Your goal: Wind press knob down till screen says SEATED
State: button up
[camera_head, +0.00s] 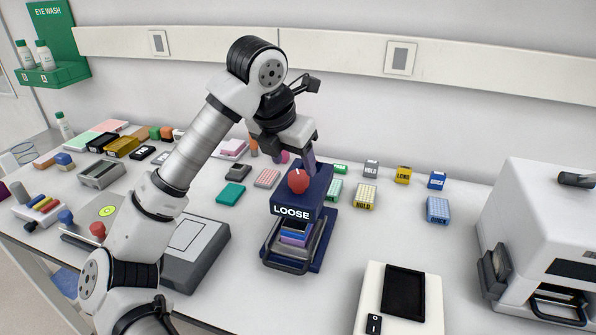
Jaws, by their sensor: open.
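The dark blue press (308,206) stands on the bench near the middle of the view. Its front screen (292,213) reads LOOSE. A red knob (298,181) sits on top of the press. A stack with a purple and a blue layer (296,235) sits in the press's lower opening. My gripper (310,162) is open, just above and behind the knob. A finger shows beside the knob's upper right; the other finger is hidden, and I cannot tell whether they touch the knob.
A white device with a dark screen (404,292) is at front right, and a large white machine (545,235) at far right. A grey flat device (195,250) lies left of the press. Several small coloured blocks and racks (365,196) stand behind and around it.

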aim_at(298, 175)
jog(key=shift+p+x, duration=0.6)
jog(key=shift+x, duration=2.45)
jog(key=c, duration=1)
